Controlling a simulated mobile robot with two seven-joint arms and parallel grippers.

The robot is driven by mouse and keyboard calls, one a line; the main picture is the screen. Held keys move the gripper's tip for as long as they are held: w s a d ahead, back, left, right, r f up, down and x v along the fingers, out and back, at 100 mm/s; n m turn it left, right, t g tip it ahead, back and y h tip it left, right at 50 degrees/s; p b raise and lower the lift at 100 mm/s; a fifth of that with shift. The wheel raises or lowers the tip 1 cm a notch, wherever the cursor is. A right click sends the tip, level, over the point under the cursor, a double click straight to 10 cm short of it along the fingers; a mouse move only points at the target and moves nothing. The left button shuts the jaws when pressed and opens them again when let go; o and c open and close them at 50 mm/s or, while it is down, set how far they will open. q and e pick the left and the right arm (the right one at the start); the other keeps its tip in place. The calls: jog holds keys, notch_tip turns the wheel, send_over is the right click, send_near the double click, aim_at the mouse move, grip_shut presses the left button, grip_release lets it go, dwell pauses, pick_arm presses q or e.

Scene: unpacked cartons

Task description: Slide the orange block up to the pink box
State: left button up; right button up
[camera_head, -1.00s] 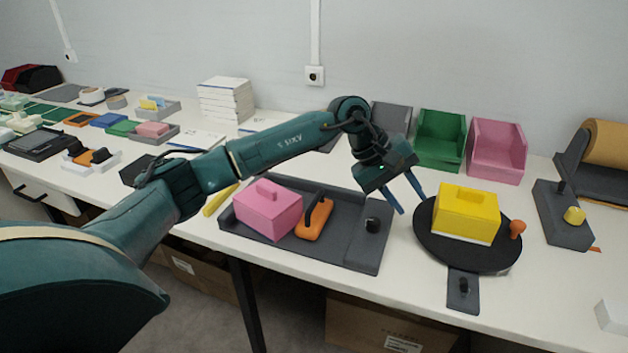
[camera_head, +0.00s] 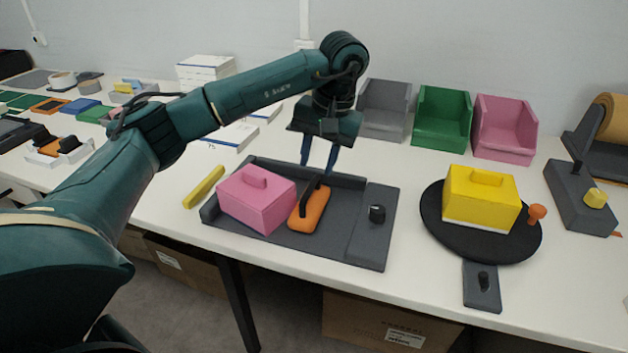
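The orange block (camera_head: 309,212) lies on the dark grey tray (camera_head: 340,245), with a dark handle arching over it. The pink box (camera_head: 257,203) with a knob on its lid sits on the same tray, just left of the block; a narrow gap seems to lie between them. My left gripper (camera_head: 318,172) points down above the far end of the orange block, near its handle. Its two blue fingers are apart with nothing seen between them. I cannot tell whether a finger touches the handle. My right gripper is not in view.
A yellow box (camera_head: 480,197) sits on a black round plate (camera_head: 435,222) to the right. A yellow bar (camera_head: 204,187) lies left of the tray. Grey, green and pink bins (camera_head: 505,130) stand behind.

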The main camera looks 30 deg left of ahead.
aim_at(313, 183)
pick_arm(q)
jog(key=shift+s+a+f, duration=0.1)
jog(key=shift+a+f, duration=0.1)
jog(key=shift+f, duration=0.9)
jog(key=shift+a+f, duration=0.2)
jog(key=shift+f, duration=0.85)
grip_shut()
jog(key=shift+a, duration=0.1)
